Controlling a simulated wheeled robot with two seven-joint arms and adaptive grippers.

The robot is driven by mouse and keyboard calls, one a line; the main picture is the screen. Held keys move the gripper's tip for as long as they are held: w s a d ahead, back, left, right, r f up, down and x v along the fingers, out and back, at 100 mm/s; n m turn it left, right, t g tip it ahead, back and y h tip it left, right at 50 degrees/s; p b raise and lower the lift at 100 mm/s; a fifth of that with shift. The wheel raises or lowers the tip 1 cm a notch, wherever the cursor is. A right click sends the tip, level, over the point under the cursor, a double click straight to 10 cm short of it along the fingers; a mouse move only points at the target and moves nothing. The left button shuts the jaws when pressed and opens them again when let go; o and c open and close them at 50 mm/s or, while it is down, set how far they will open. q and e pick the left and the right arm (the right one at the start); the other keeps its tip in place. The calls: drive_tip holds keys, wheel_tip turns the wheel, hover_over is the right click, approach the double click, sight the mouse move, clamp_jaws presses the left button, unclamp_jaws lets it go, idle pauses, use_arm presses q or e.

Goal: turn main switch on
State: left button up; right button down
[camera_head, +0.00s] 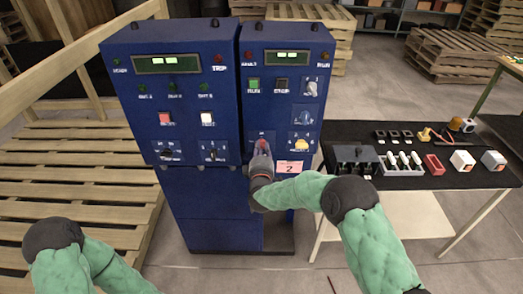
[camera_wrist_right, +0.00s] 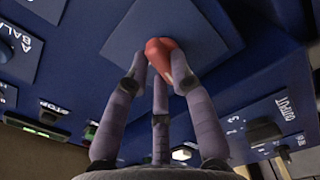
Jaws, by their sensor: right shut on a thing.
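The blue control cabinet (camera_head: 217,205) stands in the middle of the head view. Its red switch knob (camera_wrist_right: 159,47) sits on a square blue plate (camera_wrist_right: 172,32) in the right wrist view. My right gripper (camera_wrist_right: 160,70) has its fingers closed around this knob at the panel. In the head view the right gripper (camera_head: 262,157) is at the lower part of the cabinet's right section and mostly hides the knob. My left arm shows at the lower left, but its gripper is out of view.
Wooden pallets (camera_head: 75,190) lie to the left. Other knobs and buttons, such as a yellow one (camera_head: 301,144), are close to the right gripper.

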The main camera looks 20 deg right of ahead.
drive_tip(key=m, duration=0.1)
drive_tip(key=m+b, duration=0.1)
drive_tip(key=m, duration=0.1)
drive_tip(key=shift+f+m, duration=0.2)
drive_tip(key=shift+m, duration=0.1)
drive_tip(key=m+b, duration=0.1)
drive_tip(key=m, duration=0.2)
drive_tip(key=shift+d+m+b, duration=0.1)
drive_tip(key=shift+m+b, duration=0.2)
drive_tip(key=m+b, duration=0.1)
drive_tip(key=m, duration=0.2)
drive_tip(key=shift+f+m+b, duration=0.15)
drive_tip(key=shift+m+b, duration=1.25)
drive_tip(key=shift+m, duration=0.9)
drive_tip(key=shift+s, duration=0.1)
drive_tip(key=c, duration=1.1)
unclamp_jaws()
drive_tip(key=shift+o, duration=0.2)
drive_tip(key=shift+s, duration=0.1)
